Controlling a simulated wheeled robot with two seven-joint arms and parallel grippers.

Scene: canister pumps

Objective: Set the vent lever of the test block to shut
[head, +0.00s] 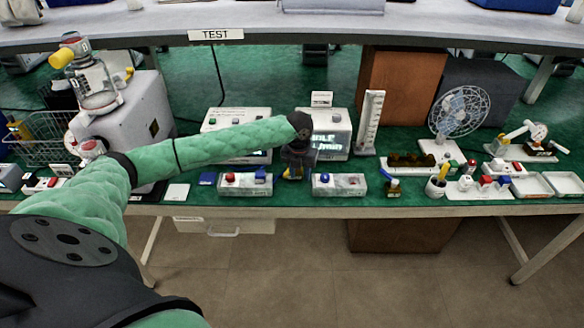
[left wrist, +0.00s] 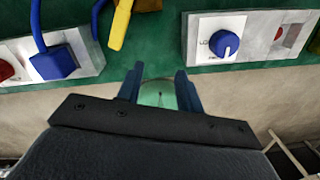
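In the left wrist view a yellow lever handle (left wrist: 119,26) sticks out between two grey boxes, slanting down. The body it belongs to is mostly cut off by the top edge. My left gripper (left wrist: 160,88) is just below the lever, apart from it, with its fingers spread. A pale green rounded piece with a thin dark mark (left wrist: 158,96) shows between the fingers; I cannot tell what it is or whether it is touched. In the head view my left gripper (head: 293,174) covers the spot between the boxes, hiding most of what stands there. My right gripper is out of view.
The left grey box (head: 245,184) has a red and a blue part; a blue cord runs from its blue plug (left wrist: 55,63). The right grey box (head: 340,184) has a blue knob (left wrist: 225,43). A display unit (head: 337,128) stands behind. The bench's front edge is close.

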